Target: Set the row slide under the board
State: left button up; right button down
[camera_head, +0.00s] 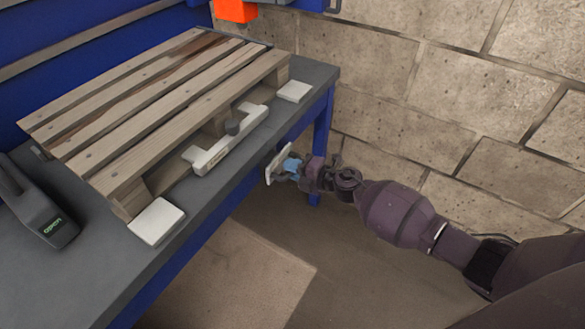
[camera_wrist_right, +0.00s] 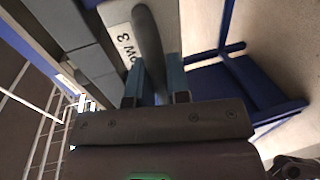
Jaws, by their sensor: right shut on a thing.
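My right gripper (camera_head: 290,168), with blue fingers, is shut on a white slide (camera_head: 279,162) off the table's front edge, to the right of the table. In the right wrist view the fingers (camera_wrist_right: 155,92) close on a grey grip (camera_wrist_right: 147,42); the white face (camera_wrist_right: 120,28) bears partly hidden lettering with a "3". A wooden pallet (camera_head: 150,105) with several top boards lies on the grey table (camera_head: 95,275). My left gripper is out of view.
White pads (camera_head: 156,221) and (camera_head: 294,91) sit at the pallet's near and far corners. A block wall (camera_head: 460,90) rises behind my right arm. An orange part (camera_head: 236,10) hangs above.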

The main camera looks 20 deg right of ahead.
jog(key=shift+s+d, duration=0.1)
jog(key=f+p+v, duration=0.1)
jog(key=v, duration=0.7)
jog(key=shift+s+f, duration=0.2)
jog(key=shift+f, duration=0.15)
jog(key=shift+d, duration=0.15)
jog(key=c, duration=1.1)
grip_release()
